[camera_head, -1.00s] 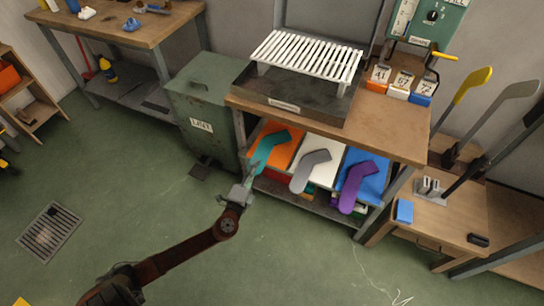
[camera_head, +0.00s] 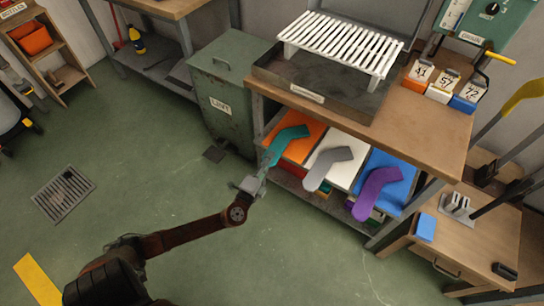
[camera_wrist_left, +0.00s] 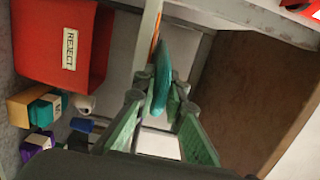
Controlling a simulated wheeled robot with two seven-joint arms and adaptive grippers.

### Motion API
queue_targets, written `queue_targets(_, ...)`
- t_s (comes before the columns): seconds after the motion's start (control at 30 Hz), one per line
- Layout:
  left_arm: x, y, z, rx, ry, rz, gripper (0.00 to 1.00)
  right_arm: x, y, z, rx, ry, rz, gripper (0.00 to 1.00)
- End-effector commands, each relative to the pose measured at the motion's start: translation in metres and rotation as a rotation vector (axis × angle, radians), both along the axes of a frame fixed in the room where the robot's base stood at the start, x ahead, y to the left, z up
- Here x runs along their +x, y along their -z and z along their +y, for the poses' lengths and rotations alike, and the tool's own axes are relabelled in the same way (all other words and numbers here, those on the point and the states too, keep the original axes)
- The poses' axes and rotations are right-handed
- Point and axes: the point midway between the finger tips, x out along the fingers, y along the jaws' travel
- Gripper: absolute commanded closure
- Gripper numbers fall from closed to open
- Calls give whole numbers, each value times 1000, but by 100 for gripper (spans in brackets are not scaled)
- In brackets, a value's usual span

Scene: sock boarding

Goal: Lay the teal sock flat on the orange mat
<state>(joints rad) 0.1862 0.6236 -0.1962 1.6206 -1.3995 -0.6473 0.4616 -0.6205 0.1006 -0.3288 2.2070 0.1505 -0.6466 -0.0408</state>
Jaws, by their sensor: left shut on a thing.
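The teal sock (camera_head: 288,139) lies bent over the orange mat (camera_head: 309,131) on the shelf under the workbench. Its lower end reaches past the mat's left edge to my left gripper (camera_head: 264,171), which is shut on it. In the left wrist view, the teal sock (camera_wrist_left: 162,75) stands on edge between the green fingers of my left gripper (camera_wrist_left: 157,118). A thin strip of the orange mat (camera_wrist_left: 155,35) shows behind it. The right gripper is not in view.
A grey sock (camera_head: 322,168) on a white mat and a purple sock (camera_head: 372,190) on a blue mat lie to the right. A green bin (camera_head: 225,95) stands left of the shelf. In the wrist view, a red REJECT bin (camera_wrist_left: 60,40) is at left.

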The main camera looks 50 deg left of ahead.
Motion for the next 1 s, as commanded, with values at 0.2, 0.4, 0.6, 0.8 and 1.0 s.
queue_targets(0.2,-1,2,1,0,-2,-1,100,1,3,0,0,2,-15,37)
queue_targets(0.4,-1,2,1,0,-2,-1,87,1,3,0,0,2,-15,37)
queue_targets(0.6,-1,2,1,0,-2,-1,74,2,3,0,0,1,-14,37)
queue_targets(0.8,-1,2,1,0,-2,-1,69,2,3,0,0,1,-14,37)
queue_targets(1.0,-1,2,1,0,-1,0,59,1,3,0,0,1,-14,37)
